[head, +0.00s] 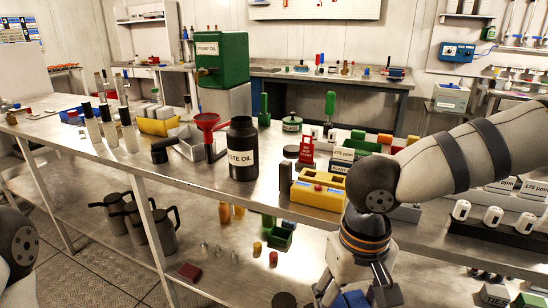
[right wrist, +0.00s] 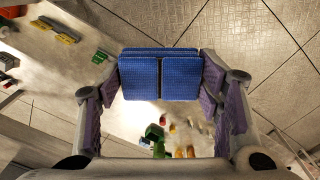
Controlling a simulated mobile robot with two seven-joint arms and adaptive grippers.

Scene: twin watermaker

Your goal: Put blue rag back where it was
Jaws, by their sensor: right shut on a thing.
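The blue rag (right wrist: 160,75) is a folded blue cloth held between the fingers of my right gripper (right wrist: 162,90). In the head view the rag (head: 350,299) shows only in part at the bottom edge, between the fingers of the right gripper (head: 356,292). The gripper is in front of the bench's near edge. Floor and lower-shelf items show beyond the rag in the right wrist view. My left gripper is out of view; only a piece of my left arm shows at the lower left of the head view.
The steel bench (head: 240,195) carries a black waste oil bottle (head: 242,150), a red funnel (head: 207,124), a yellow block (head: 318,195) and a green pump oil tank (head: 222,60). The lower shelf (head: 215,275) holds grey jugs (head: 160,230) and small coloured items.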

